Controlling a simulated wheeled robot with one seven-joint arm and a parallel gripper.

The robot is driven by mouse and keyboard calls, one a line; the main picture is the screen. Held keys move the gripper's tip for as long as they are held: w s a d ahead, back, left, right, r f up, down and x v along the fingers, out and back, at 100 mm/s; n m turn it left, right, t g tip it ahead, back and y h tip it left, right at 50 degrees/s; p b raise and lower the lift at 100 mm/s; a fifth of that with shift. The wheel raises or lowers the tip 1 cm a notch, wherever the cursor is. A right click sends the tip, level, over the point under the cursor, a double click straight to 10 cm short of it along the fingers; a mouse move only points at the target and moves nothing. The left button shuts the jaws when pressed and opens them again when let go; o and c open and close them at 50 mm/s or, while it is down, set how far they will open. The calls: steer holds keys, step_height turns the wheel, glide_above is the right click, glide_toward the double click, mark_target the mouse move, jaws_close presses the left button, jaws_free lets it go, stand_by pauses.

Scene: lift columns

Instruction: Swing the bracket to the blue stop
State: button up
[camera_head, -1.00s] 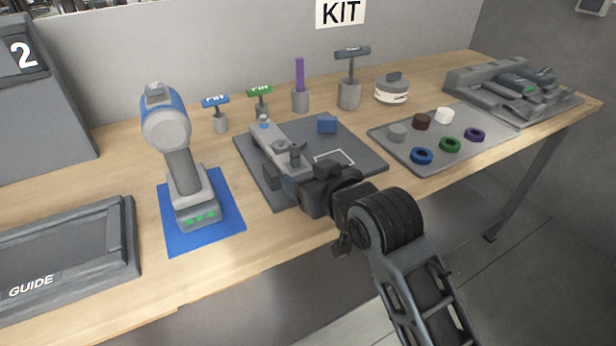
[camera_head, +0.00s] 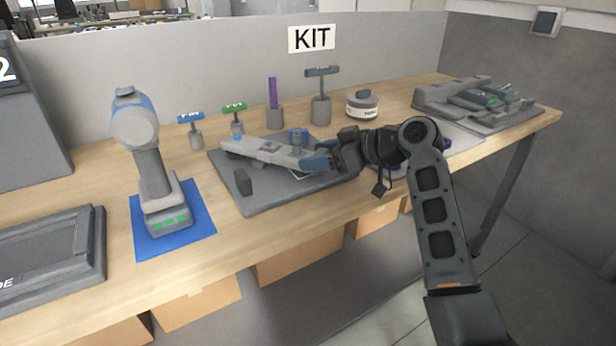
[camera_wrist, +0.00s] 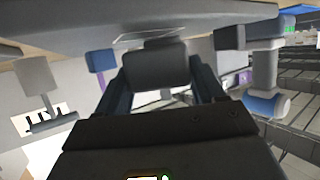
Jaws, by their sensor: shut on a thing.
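The grey bracket (camera_head: 262,151) lies over the dark base plate (camera_head: 250,200), reaching from its left back corner toward the right. My gripper (camera_head: 325,160) is shut on the bracket's right end. In the wrist view a grey block, the bracket's end (camera_wrist: 155,65), sits between the two fingers. The blue stop (camera_head: 299,133) stands just behind the bracket, partly hidden by a grey knob on it. I cannot tell whether the bracket touches the stop. A dark block (camera_head: 243,182) stands at the plate's front left, apart from the bracket.
A drill-like tool (camera_head: 150,160) stands on a blue mat (camera_head: 200,225) at left. Several upright handled tools, including a grey T-handle (camera_head: 321,95), line the back. My arm partly covers the parts tray (camera_head: 465,140) at right. A grey fixture (camera_head: 480,100) stands beyond it.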

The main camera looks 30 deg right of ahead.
mark_target(311, 152)
steer(key=w+d+n+y+b, duration=0.1)
steer(key=w+d+g+b, duration=0.1)
steer(key=shift+d+f+n+y, duration=0.15)
steer(key=shift+d+n+y, duration=0.25)
steer(key=shift+w+d+n+g+y+b, duration=0.4)
steer(key=shift+w+d+n+g+b, duration=0.2)
steer(key=shift+w+d+g+b, duration=0.3)
steer(key=shift+a, duration=0.15)
steer(key=o, duration=1.4)
steer(key=shift+v, duration=4)
